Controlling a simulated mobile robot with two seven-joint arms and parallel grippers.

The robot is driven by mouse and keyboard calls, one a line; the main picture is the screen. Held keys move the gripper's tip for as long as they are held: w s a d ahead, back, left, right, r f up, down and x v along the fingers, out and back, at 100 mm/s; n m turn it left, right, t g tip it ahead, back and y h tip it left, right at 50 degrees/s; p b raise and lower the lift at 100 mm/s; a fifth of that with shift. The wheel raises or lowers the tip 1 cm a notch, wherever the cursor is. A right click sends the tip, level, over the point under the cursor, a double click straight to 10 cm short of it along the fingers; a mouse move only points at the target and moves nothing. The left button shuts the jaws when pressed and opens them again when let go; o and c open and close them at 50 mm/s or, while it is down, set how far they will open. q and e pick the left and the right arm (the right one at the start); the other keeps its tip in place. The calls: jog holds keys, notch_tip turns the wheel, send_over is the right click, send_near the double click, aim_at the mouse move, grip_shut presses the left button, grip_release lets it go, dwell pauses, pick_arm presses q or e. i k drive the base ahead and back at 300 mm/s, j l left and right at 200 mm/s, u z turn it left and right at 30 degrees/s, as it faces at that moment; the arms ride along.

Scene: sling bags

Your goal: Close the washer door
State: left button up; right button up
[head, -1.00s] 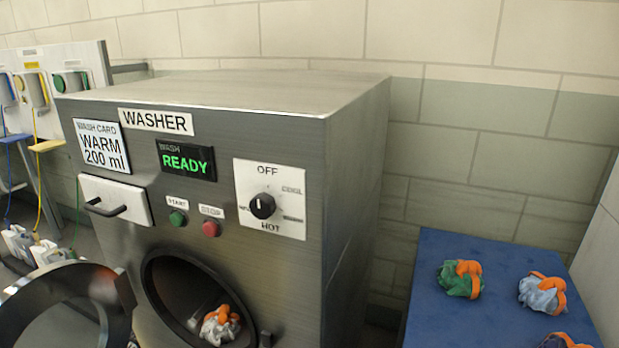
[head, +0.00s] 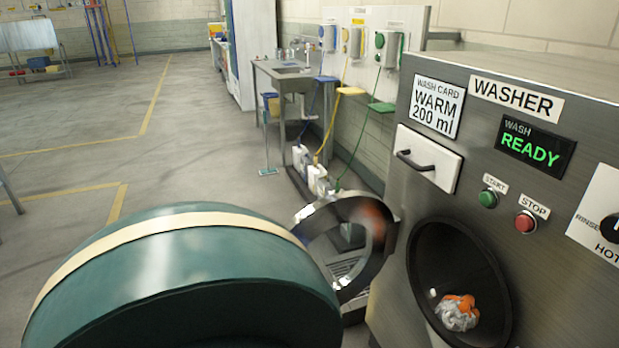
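The washer (head: 545,245) stands at the right, its display reading READY. Its round door (head: 380,258), a metal ring with a clear middle, stands open, swung out to the left of the dark drum opening (head: 440,250). A blurred orange-red patch shows at the door's upper right; I cannot tell what it is. A white and orange bundle (head: 459,313) lies inside the drum. Neither of my grippers is in view, and nothing is seen touching the door.
A green rounded form with a cream band blocks the lower left, close to the camera. Behind the door are white bottles (head: 317,180), wall dispensers (head: 385,48) and a sink table (head: 290,72). Open floor (head: 70,130) with yellow lines lies at the left.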

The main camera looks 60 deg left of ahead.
aim_at(366, 209)
jog(key=k+j, duration=0.15)
jog(key=j, duration=0.15)
jog(key=k+j+z, duration=0.15)
jog(key=j, duration=0.2)
jog(key=k+j, duration=0.2)
jog(key=k+j+z, duration=0.1)
jog(key=j, duration=0.3)
jog(key=k+j, duration=0.1)
jog(key=j, duration=0.25)
jog(key=k+j+z, duration=0.15)
jog(key=j, duration=0.8)
jog(key=k+j+z, duration=0.15)
jog(key=j, duration=0.9)
jog(key=k+j+z, duration=0.1)
jog(key=j, duration=0.4)
jog(key=k+j+u, duration=0.2)
jog(key=k+u, duration=0.2)
jog(key=k, duration=0.2)
